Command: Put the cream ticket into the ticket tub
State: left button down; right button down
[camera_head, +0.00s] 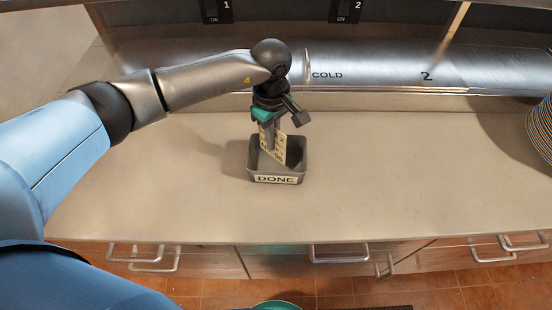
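The cream ticket (280,152) has dark marks on it and stands upright and slightly tilted. Its lower part is inside the dark grey ticket tub (299,172), which has a white "DONE" label on its front. My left gripper (271,140) comes down from above over the tub. Its fingers are shut on the ticket, with ticket showing on both sides of the finger. The tub wall hides the ticket's lower edge, so I cannot tell whether it touches the tub floor. My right gripper is not in view.
The tub stands on a beige counter (400,180), with bare room on both sides. A steel ledge (380,72) marked "COLD" and "2" runs behind it. A stack of plates (542,130) stands at the right edge. Drawers with handles (340,255) lie below the front edge.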

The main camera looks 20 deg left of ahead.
aim_at(273, 153)
pick_arm(q)
notch_tip(273, 153, down, 4)
jog(key=shift+f+b, duration=0.15)
jog(key=shift+b, duration=1)
jog(key=shift+f, duration=0.55)
jog(key=c, duration=1)
grip_release()
jog(key=shift+r, duration=0.1)
notch_tip(273, 153, up, 15)
jog(key=shift+r+b, duration=0.1)
jog(key=shift+b, duration=0.7)
